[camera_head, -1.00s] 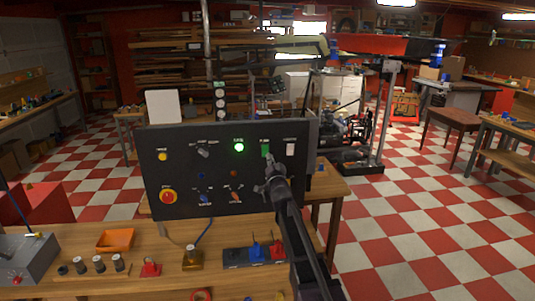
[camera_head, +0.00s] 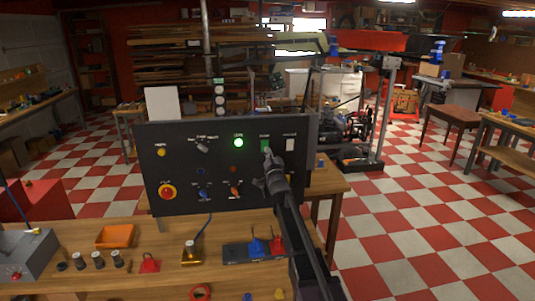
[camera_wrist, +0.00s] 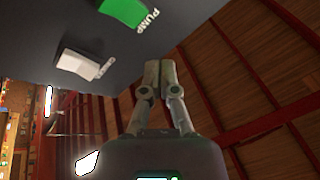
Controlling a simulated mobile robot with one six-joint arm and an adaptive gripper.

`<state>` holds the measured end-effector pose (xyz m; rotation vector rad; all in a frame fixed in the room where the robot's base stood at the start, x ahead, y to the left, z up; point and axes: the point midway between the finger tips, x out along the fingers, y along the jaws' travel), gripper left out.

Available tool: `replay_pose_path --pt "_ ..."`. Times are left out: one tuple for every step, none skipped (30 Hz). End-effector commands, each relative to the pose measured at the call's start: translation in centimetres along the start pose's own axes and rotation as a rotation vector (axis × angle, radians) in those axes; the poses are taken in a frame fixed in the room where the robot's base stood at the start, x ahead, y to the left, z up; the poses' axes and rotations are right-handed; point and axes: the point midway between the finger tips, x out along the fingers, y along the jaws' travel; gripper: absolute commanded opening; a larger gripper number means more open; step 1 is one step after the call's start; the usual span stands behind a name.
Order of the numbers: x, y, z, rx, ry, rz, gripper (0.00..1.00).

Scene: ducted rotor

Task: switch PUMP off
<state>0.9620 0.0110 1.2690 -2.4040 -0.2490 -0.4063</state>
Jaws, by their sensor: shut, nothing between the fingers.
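The black control panel (camera_head: 222,178) stands upright on the wooden bench. Its PUMP switch is a green rocker (camera_head: 265,144) at the upper right of the panel. In the wrist view the green rocker (camera_wrist: 124,11) lies at the top edge, partly cut off, with the label PUMP beside it. My gripper (camera_head: 268,154) is shut and empty, with its tips just below the green rocker in the head view. In the wrist view my gripper (camera_wrist: 160,70) points at the panel's edge region. I cannot tell whether it touches the panel.
A white rocker (camera_head: 290,144) sits right of the PUMP switch and also shows in the wrist view (camera_wrist: 84,64). A green lamp (camera_head: 238,142) glows to its left. A red stop button (camera_head: 167,191) and several knobs are lower. An orange tray (camera_head: 115,236) lies on the bench.

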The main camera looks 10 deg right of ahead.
Motion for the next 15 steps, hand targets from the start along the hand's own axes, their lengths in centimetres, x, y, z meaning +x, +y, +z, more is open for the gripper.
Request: replay_pose_path --pt "0.5 0.5 0.5 0.000 0.000 0.000 0.00" --pt "0.8 0.6 0.7 0.000 0.000 0.000 0.00" --pt "1.1 0.8 0.9 0.000 0.000 0.000 0.00" --pt "1.3 1.0 1.1 0.000 0.000 0.000 0.00" --pt "1.5 1.2 1.2 0.000 0.000 0.000 0.00" --pt "1.8 1.4 1.4 0.000 0.000 0.000 0.00" --pt "2.0 1.5 1.6 0.000 0.000 0.000 0.00" --pt "2.2 1.7 1.8 0.000 0.000 0.000 0.00" --pt "2.5 1.9 2.0 0.000 0.000 0.000 0.00" --pt "2.7 2.0 2.1 0.000 0.000 0.000 0.00" --pt "2.9 2.1 2.2 0.000 0.000 0.000 0.00" --pt "3.1 2.3 2.4 0.000 0.000 0.000 0.00" --pt "3.3 2.4 2.5 0.000 0.000 0.000 0.00" --pt "3.4 2.5 2.6 0.000 0.000 0.000 0.00" --pt "3.6 2.6 2.8 0.000 0.000 0.000 0.00"
